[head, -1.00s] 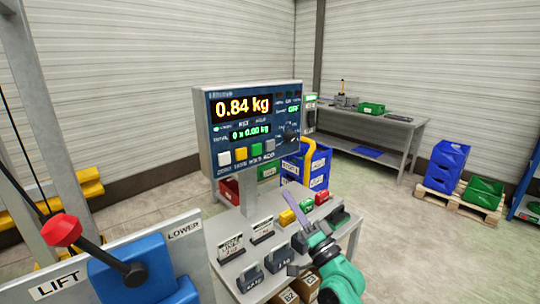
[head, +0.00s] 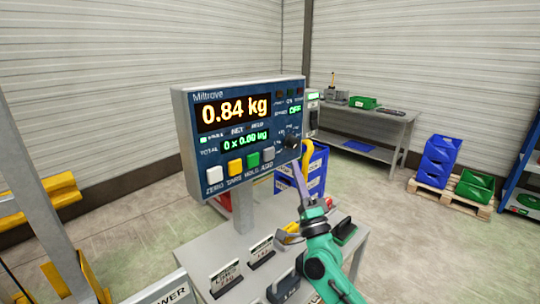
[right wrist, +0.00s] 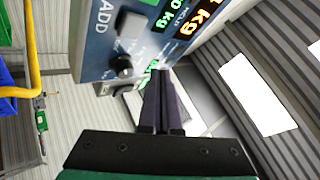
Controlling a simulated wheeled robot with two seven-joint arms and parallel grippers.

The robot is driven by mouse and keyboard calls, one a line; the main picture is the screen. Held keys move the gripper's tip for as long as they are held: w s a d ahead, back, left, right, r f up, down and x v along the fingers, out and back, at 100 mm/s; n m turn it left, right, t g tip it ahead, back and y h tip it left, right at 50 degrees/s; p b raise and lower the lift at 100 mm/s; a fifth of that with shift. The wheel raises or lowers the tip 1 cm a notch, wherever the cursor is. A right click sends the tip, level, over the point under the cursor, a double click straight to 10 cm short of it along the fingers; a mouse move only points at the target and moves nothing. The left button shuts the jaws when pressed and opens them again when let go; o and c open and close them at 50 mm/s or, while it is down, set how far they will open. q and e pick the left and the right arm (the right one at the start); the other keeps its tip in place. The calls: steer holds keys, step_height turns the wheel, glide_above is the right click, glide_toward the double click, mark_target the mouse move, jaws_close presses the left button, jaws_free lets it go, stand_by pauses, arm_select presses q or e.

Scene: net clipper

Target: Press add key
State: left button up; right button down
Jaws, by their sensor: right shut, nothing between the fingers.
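The scale's display panel (head: 240,175) shows 0.84 kg and a total line of 0 x 0.00 kg. Its add key (head: 268,154) is the grey square at the right end of the key row, beside the green hold key (head: 253,160). In the right wrist view the grey add key (right wrist: 130,34) and the ADD label show at top left. My right gripper (head: 297,166) is shut and empty, to the right of and slightly below the add key in the head view. Its closed fingers (right wrist: 160,75) point toward the panel; contact cannot be told. My left gripper is out of view.
A black knob (head: 290,139) sits on the panel right of the keys, close to my fingers. Weights and small signs (head: 226,277) stand on the table below. Blue bins (head: 314,170) stand behind it. A workbench (head: 385,118) is farther back.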

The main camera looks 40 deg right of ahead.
mark_target(272, 148)
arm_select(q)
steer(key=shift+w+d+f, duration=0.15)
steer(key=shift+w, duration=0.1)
arm_select(e)
steer(key=w, duration=0.5)
steer(key=shift+w+a+r, duration=0.15)
steer(key=shift+w+a, duration=0.25)
stand_by(1.4)
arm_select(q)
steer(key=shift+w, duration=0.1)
arm_select(e)
steer(key=shift+w, duration=0.45)
steer(key=shift+w+a, duration=0.1)
steer(key=shift+w, duration=0.25)
steer(key=shift+s, duration=0.15)
stand_by(0.5)
steer(key=shift+s, duration=0.7)
steer(key=shift+s, duration=0.1)
